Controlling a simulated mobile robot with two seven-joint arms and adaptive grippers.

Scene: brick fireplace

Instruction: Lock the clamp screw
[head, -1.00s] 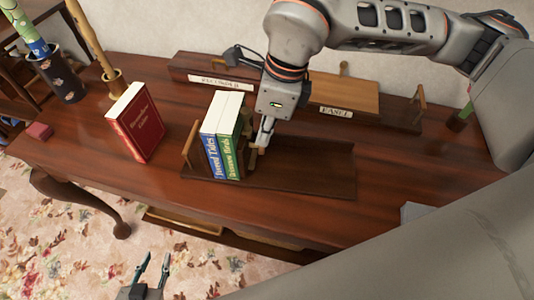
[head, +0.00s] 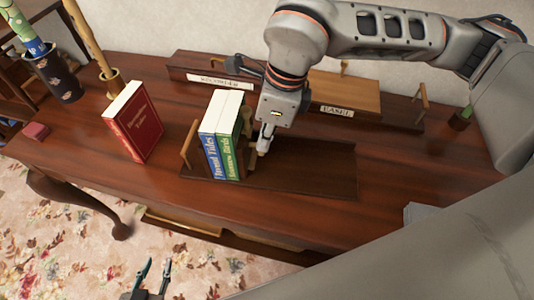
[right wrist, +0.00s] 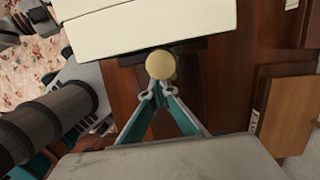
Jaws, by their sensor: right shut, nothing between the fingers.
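A round tan knob, the clamp screw head (right wrist: 160,64), shows in the right wrist view just beyond my right gripper's (right wrist: 158,92) fingertips. The fingers meet at their tips and hold nothing; whether they touch the knob is unclear. In the head view my right gripper (head: 264,144) points down beside the right side of two upright books, one blue (head: 211,155) and one green (head: 230,157). They stand on a dark wooden rack (head: 310,172) between a left end post (head: 189,144) and a wooden clamp piece partly hidden by the gripper. My left gripper (head: 157,263) is open, low in front of the desk.
A red book (head: 135,122) stands to the left on the desk (head: 75,155). The rack is bare to the right of my right gripper.

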